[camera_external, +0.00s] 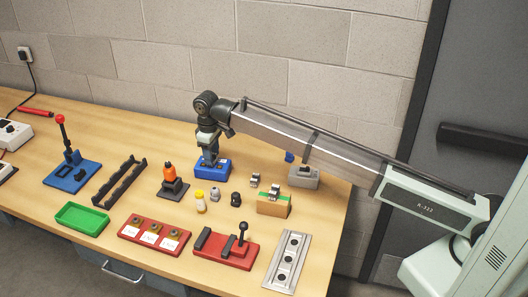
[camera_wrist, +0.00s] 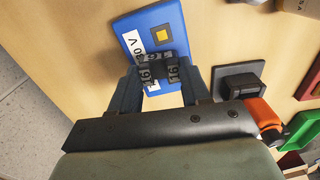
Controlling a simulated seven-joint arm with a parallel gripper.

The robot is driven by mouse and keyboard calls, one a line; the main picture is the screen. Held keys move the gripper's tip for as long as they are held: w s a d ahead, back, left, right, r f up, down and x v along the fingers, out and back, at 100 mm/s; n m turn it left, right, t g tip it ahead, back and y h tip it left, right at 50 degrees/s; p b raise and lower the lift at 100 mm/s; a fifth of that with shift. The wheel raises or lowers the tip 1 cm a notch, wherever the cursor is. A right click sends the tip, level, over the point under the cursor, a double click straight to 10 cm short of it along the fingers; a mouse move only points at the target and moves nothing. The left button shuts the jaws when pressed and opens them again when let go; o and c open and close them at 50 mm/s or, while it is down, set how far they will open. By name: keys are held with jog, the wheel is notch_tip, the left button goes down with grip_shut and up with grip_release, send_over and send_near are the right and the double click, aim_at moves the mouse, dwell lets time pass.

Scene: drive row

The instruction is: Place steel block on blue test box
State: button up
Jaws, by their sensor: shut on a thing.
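The blue test box (camera_external: 212,168) stands on the bench below my gripper. In the wrist view the blue test box (camera_wrist: 170,28) shows a white "V" label and a yellow square. My gripper (camera_external: 212,156) points down at the box. In the wrist view my gripper (camera_wrist: 158,78) is shut on the steel block (camera_wrist: 157,67), a small dark grey piece with pale markings between the fingertips. The block overlaps the box's face there; I cannot tell whether it touches it. In the external view the fingers and arm hide the block.
An orange-topped stand (camera_external: 171,181) is left of the box. Small bottles and weights (camera_external: 215,194) stand in front. A grey box (camera_external: 304,177) and a tan-green box (camera_external: 273,205) are to the right. A green tray (camera_external: 82,218) and red panels (camera_external: 155,236) lie nearer the front.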

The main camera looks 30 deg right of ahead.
jog(key=shift+f, duration=0.15)
jog(key=o, duration=1.2)
jog(key=shift+o, duration=0.2)
notch_tip(320, 180, up, 12)
